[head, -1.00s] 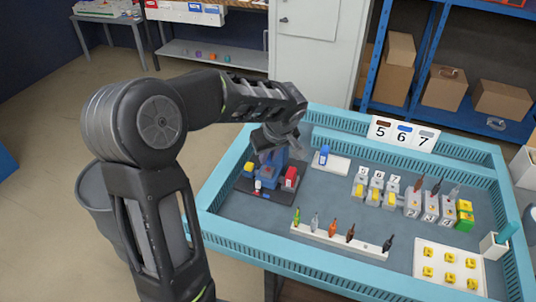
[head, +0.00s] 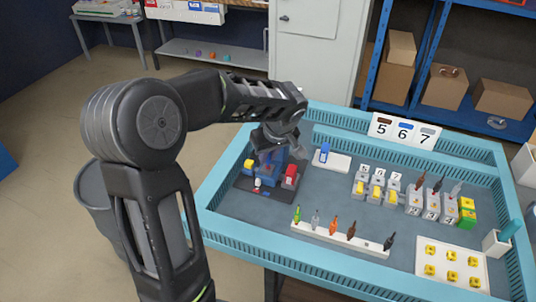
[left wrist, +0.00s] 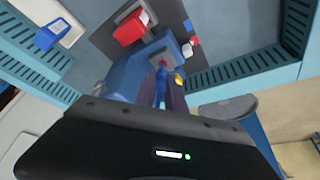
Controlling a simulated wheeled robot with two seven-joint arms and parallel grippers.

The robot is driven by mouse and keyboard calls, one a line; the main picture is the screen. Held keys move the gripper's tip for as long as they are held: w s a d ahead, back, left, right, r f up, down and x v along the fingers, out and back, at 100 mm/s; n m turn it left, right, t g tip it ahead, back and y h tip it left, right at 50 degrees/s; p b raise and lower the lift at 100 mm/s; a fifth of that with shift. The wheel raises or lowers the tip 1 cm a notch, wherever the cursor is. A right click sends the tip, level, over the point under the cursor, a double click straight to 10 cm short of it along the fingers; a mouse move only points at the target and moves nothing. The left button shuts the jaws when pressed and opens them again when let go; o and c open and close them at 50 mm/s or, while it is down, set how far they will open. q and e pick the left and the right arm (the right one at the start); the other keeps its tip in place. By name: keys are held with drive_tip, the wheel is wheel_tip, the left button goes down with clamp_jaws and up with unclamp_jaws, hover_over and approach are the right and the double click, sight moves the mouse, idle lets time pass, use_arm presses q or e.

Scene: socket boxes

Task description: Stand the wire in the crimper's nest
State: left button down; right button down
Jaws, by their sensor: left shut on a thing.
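The blue crimper (head: 268,175) stands on a dark base plate at the left of the blue-rimmed bench. My left gripper (head: 266,142) is directly over it, pointing down. In the left wrist view, the gripper (left wrist: 168,98) is shut on a slim blue wire (left wrist: 161,84), whose far end reaches a grey part at the crimper's blue body (left wrist: 125,75). I cannot tell whether the wire's tip sits in the nest or only hovers at it. The head view hides the wire behind the gripper. My right gripper is not in view.
A red block (head: 290,176) and a yellow block (head: 249,165) flank the crimper. A blue piece (head: 325,151) stands on a white plate behind. A white rack (head: 310,235) holds several coloured wires. Numbered sockets (head: 375,194) and a yellow-dotted tray (head: 423,256) lie to the right.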

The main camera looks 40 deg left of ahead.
use_arm(q)
drive_tip(key=shift+f+b, duration=0.45)
drive_tip(key=c, duration=1.3)
unclamp_jaws()
drive_tip(key=shift+o, duration=0.2)
drive_tip(key=o, duration=0.3)
drive_tip(key=shift+o, duration=0.2)
drive_tip(key=shift+r, duration=0.15)
drive_tip(key=shift+r+p, duration=1.85)
drive_tip(key=shift+r, duration=1.8)
